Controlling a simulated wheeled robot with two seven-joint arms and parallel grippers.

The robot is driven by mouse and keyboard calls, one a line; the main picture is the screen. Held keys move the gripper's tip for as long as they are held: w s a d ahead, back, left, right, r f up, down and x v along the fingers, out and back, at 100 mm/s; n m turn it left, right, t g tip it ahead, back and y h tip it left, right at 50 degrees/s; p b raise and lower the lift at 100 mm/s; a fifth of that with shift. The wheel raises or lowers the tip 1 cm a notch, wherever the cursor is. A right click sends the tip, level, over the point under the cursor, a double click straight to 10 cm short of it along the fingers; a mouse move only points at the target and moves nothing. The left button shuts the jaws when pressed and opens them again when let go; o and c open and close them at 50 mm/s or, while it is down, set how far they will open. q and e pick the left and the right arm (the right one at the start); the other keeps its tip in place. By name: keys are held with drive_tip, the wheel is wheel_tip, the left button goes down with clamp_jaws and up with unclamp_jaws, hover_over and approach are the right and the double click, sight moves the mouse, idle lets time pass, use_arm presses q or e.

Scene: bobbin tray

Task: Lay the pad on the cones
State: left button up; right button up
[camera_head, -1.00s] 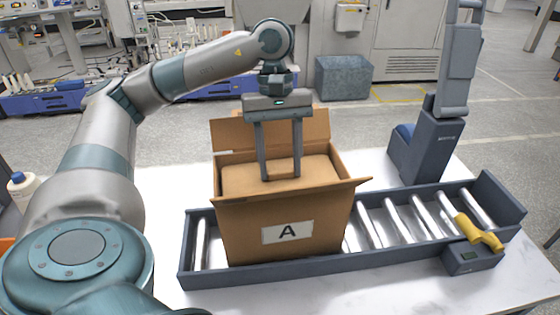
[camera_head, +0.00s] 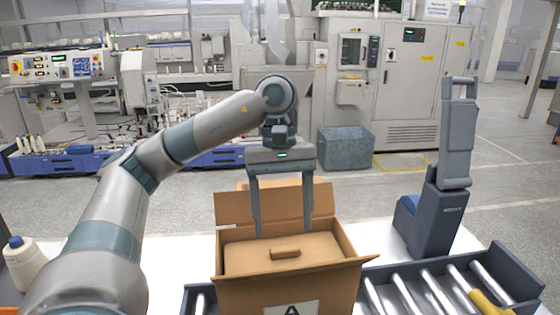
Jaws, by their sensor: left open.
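The pad (camera_head: 252,258) is a brown cardboard sheet lying inside the open carton (camera_head: 237,295), a little below its rim. A raised tab (camera_head: 288,252) stands at the pad's middle. The cones are not visible; the pad covers the carton's inside. My right gripper is not in view.
The carton's back flap stands up and its right flap leans outward. A label on its front reads A. The carton stands on a roller conveyor (camera_head: 517,262) on a white table. A dark upright device (camera_head: 437,215) stands behind, and a yellow handle (camera_head: 490,303) shows lower right.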

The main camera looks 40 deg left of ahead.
use_arm(q)
drive_tip(key=p+v, duration=0.4)
drive_tip(key=v, duration=0.9)
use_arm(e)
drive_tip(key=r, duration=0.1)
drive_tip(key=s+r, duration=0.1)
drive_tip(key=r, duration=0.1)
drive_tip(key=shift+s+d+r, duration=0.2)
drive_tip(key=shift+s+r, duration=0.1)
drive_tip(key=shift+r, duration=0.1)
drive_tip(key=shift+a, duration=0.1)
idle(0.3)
